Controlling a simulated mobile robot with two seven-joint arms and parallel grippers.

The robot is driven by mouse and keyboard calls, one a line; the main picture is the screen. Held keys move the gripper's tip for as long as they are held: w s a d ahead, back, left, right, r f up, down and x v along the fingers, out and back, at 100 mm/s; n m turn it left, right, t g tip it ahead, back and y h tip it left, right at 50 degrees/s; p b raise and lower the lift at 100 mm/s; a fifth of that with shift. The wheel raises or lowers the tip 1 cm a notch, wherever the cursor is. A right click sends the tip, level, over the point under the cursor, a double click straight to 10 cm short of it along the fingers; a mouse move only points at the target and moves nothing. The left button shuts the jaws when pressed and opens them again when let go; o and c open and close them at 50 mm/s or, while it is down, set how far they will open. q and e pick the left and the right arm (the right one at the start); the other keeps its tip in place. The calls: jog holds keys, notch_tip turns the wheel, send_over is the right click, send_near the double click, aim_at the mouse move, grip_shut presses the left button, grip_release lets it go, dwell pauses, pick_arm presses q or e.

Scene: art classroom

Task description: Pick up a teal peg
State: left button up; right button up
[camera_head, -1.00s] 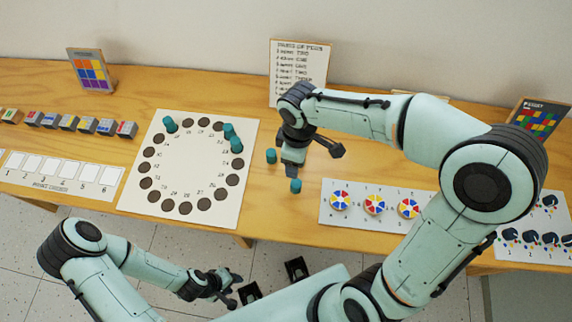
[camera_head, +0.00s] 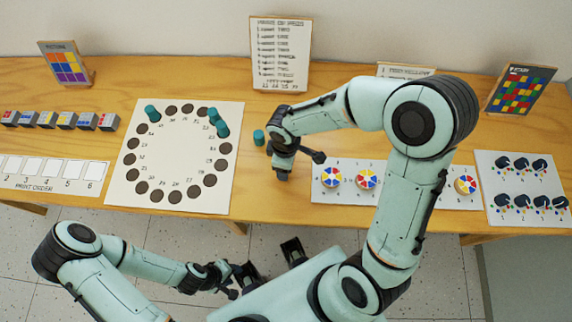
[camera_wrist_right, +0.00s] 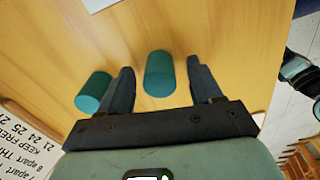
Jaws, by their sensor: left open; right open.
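In the right wrist view, a teal peg (camera_wrist_right: 158,73) stands between the two fingers of my open right gripper (camera_wrist_right: 160,68); whether either finger touches it I cannot tell. A second teal peg (camera_wrist_right: 93,92) is just outside the left finger; it also shows in the head view (camera_head: 258,137), left of my right gripper (camera_head: 281,172). The peg between the fingers is hidden there. Three more teal pegs (camera_head: 152,113) (camera_head: 213,115) (camera_head: 222,129) stand on the white board with the ring of dark holes (camera_head: 180,150). My left gripper (camera_head: 231,280) is open and empty, low in front of the table.
Left of the ring board are several small blocks (camera_head: 64,120) and a numbered strip (camera_head: 50,174). Right of my right gripper lies a card with colour wheels (camera_head: 348,195), then a card with dark blobs (camera_head: 520,185). A text sign (camera_head: 280,50) stands behind.

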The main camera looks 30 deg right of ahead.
jog(key=shift+f, duration=0.15)
jog(key=c, duration=1.1)
